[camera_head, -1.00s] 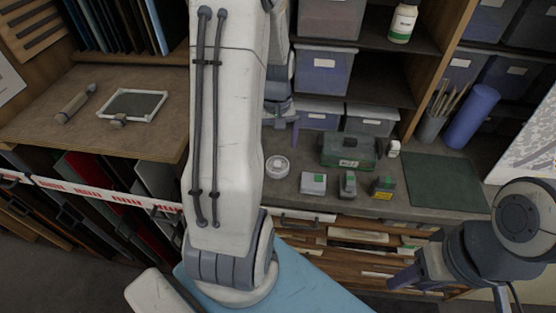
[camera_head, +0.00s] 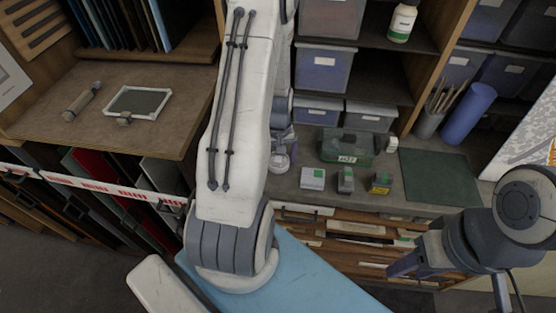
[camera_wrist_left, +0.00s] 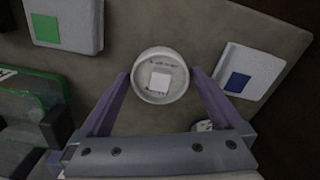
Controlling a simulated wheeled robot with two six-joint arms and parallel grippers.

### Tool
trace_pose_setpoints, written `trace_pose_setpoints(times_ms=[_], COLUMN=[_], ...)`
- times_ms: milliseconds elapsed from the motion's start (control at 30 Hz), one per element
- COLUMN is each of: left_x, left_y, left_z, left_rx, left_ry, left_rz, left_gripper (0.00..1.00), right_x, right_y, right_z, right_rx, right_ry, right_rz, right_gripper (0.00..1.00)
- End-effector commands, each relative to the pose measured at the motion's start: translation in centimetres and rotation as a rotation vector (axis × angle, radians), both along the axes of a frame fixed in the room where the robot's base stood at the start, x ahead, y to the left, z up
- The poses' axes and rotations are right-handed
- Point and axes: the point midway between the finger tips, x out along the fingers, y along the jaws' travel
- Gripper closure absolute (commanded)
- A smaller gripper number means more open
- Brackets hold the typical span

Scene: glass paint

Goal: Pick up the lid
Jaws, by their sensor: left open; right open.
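A round white lid (camera_wrist_left: 160,77) with a raised rim and a small square label lies on the grey-brown bench top. In the left wrist view my left gripper (camera_wrist_left: 160,76) is open, with one purple finger on each side of the lid. I cannot tell whether the fingers touch its rim. In the head view the lid (camera_head: 279,161) shows just under my left gripper (camera_head: 281,148), partly hidden by it. My right gripper (camera_head: 404,268) is open and empty in front of the drawers, away from the lid.
Small boxes with a green square (camera_wrist_left: 60,22) and a blue square (camera_wrist_left: 250,70) lie near the lid. A green case (camera_head: 346,147) stands behind. A green mat (camera_head: 438,177), brush pot (camera_head: 428,124) and blue roll (camera_head: 468,114) are to the right.

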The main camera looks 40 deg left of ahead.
Motion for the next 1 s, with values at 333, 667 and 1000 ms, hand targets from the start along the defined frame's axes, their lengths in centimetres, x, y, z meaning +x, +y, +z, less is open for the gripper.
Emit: trace_pose_setpoints(times_ms=[333, 667, 1000], left_x=[0.0, 0.0, 0.0], left_y=[0.0, 0.0, -1.3], left_z=[0.0, 0.5, 4.6], left_rx=[0.0, 0.001, 0.003], left_ry=[0.0, -0.001, -0.005], left_rz=[0.0, 0.0, -0.008], left_gripper=[0.65, 0.65, 0.65], right_x=[0.0, 0.0, 0.0], right_y=[0.0, 0.0, 0.0], right_z=[0.0, -0.3, -2.6], right_rx=[0.0, 0.0, 0.0], right_ry=[0.0, 0.0, 0.0], right_rz=[0.0, -0.001, -0.004], right_gripper=[0.5, 0.5, 0.5])
